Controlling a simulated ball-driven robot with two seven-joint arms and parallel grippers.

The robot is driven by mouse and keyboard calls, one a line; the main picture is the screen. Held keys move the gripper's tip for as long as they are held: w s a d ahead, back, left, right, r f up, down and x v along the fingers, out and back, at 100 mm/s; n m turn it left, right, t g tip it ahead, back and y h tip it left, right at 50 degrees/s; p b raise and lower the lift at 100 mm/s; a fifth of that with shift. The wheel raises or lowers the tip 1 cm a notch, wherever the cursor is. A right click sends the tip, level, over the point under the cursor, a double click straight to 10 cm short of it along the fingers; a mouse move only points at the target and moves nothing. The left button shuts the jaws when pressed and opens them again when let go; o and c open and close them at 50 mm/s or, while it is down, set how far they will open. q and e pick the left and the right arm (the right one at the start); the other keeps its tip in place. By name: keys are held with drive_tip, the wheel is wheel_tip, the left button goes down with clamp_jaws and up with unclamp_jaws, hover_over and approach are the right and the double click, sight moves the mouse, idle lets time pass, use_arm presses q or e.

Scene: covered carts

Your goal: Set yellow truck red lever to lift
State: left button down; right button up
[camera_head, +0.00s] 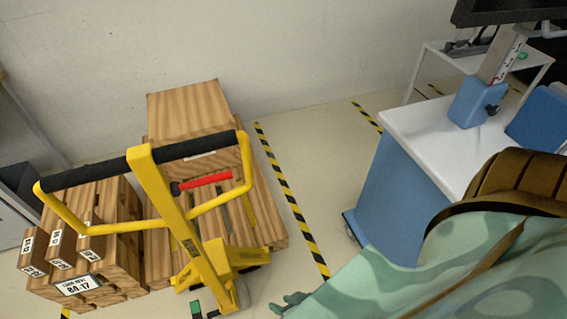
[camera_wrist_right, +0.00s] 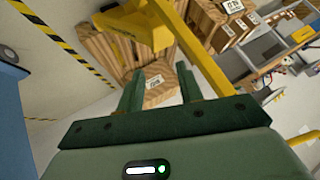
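The yellow truck (camera_head: 181,222) stands at the left in the head view, with a black grip bar (camera_head: 140,160) across the top of its handle. Its red lever (camera_head: 205,181) sticks out to the right from the handle's column, below the bar. My right gripper (camera_head: 288,303) is low in the head view, to the right of the truck and apart from the lever. In the right wrist view my right gripper (camera_wrist_right: 160,86) has its two green fingers apart, with nothing held. Yellow truck parts (camera_wrist_right: 205,65) show beyond it; the lever does not show there. My left gripper is out of view.
Wooden crates (camera_head: 187,112) stand behind and beside the truck, some with labels (camera_head: 77,285). A blue cart (camera_head: 395,195) with a white top stands at the right. Yellow-black tape (camera_head: 290,205) marks the bare floor between the truck and cart.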

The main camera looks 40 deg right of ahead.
drive_tip(key=shift+s+d+f+n+g, duration=0.15)
drive_tip(key=shift+s+f+g, duration=0.1)
drive_tip(key=shift+f, duration=0.4)
drive_tip(key=shift+s+d+f+n+g, duration=0.15)
drive_tip(key=shift+s+f, duration=0.1)
drive_tip(key=shift+f, duration=0.35)
